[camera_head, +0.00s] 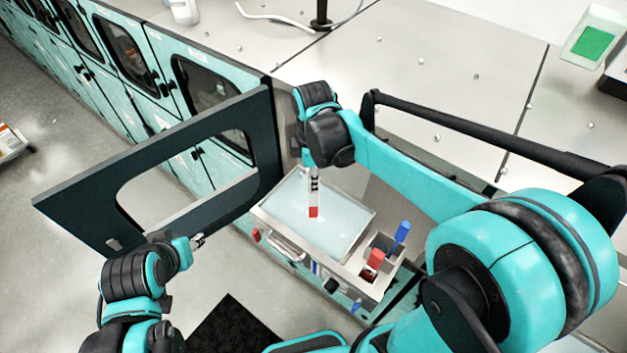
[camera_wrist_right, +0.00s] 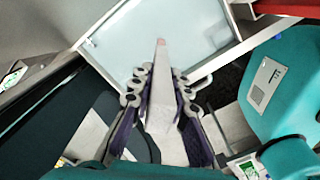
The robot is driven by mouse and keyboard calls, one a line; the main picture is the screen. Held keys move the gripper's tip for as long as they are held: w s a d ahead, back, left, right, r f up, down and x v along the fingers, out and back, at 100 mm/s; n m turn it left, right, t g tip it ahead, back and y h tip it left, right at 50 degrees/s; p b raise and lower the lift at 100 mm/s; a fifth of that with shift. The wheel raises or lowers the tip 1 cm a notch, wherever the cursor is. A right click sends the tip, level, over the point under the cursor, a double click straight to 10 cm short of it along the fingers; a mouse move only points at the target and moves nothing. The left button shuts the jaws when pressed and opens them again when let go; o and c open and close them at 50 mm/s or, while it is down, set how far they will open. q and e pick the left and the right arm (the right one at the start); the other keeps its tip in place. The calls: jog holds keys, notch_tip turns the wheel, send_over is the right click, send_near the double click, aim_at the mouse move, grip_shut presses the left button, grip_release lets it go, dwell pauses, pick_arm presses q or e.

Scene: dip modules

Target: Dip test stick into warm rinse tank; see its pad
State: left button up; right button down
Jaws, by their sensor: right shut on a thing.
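My right gripper (camera_head: 316,165) is shut on the test stick (camera_head: 314,184), a pale stick with dark marks, and points it down over the rinse tank (camera_head: 348,248). The stick's pad (camera_head: 313,212) is red at the lower end. It shows against the pale liquid; I cannot tell whether it touches the surface. In the right wrist view the stick (camera_wrist_right: 161,85) runs between the fingers of the right gripper (camera_wrist_right: 161,100), with a pinkish tip over the tank (camera_wrist_right: 112,62). My left gripper (camera_head: 198,241) is beside the open door's lower edge; its jaws are too small to read.
A dark door (camera_head: 150,170) with a window cutout stands open left of the tank. A holder (camera_head: 376,290) right of the tank carries a red piece (camera_head: 375,258) and a blue piece (camera_head: 402,232). A tray with a green pad (camera_head: 593,43) is at far right.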

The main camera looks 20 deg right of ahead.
jog(key=shift+r+p, duration=2.6)
jog(key=shift+r, duration=1.35)
